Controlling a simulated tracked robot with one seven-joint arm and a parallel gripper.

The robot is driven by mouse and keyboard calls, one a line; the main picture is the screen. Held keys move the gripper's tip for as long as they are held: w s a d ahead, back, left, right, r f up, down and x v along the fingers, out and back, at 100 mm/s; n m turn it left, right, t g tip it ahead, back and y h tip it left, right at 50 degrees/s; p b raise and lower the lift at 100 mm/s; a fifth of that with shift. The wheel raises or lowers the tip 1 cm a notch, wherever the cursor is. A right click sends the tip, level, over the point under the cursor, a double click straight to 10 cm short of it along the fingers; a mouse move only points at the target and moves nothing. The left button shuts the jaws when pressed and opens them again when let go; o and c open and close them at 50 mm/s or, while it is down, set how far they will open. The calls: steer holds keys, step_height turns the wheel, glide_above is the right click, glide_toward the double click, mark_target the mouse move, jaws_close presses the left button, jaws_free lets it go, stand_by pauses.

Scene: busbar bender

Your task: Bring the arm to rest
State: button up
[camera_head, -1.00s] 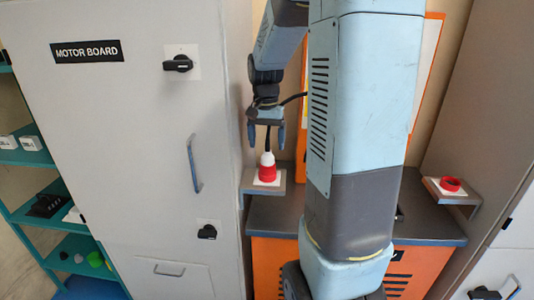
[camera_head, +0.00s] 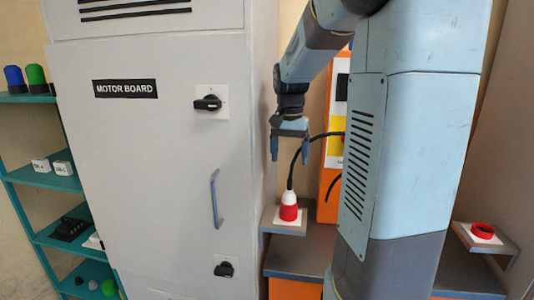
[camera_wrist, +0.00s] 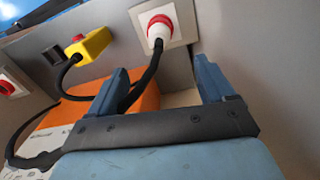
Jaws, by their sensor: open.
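My gripper (camera_head: 289,148) hangs fingers down above the left small shelf in the head view, apart from the red and white plug below it. In the wrist view my gripper (camera_wrist: 165,88) has its two blue fingers spread wide with nothing between them. The red and white plug (camera_head: 288,208) stands upright on a white plate on the small shelf (camera_head: 284,229), with a black cable running up from its top. The plug also shows in the wrist view (camera_wrist: 160,28), beyond the fingertips. Part of my arm hides the middle of the machine behind.
A grey cabinet (camera_head: 150,140) marked MOTOR BOARD stands close left of my gripper. A red ring socket (camera_head: 482,231) sits on the right small shelf. A yellow box with a red button (camera_wrist: 88,46) shows in the wrist view. A teal shelf (camera_head: 45,185) stands far left.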

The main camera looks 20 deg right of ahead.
steer(key=s+a+r+n+t, duration=0.1)
steer(key=s+a+n+t, duration=0.2)
steer(key=s, duration=0.7)
steer(key=s+a+r+n+t, duration=0.2)
steer(key=s+a+n, duration=0.3)
steer(key=s+a, duration=0.3)
steer(key=shift+s+r+t, duration=0.2)
steer(key=shift+s+t, duration=0.2)
steer(key=shift+s, duration=0.6)
steer(key=shift+c, duration=0.2)
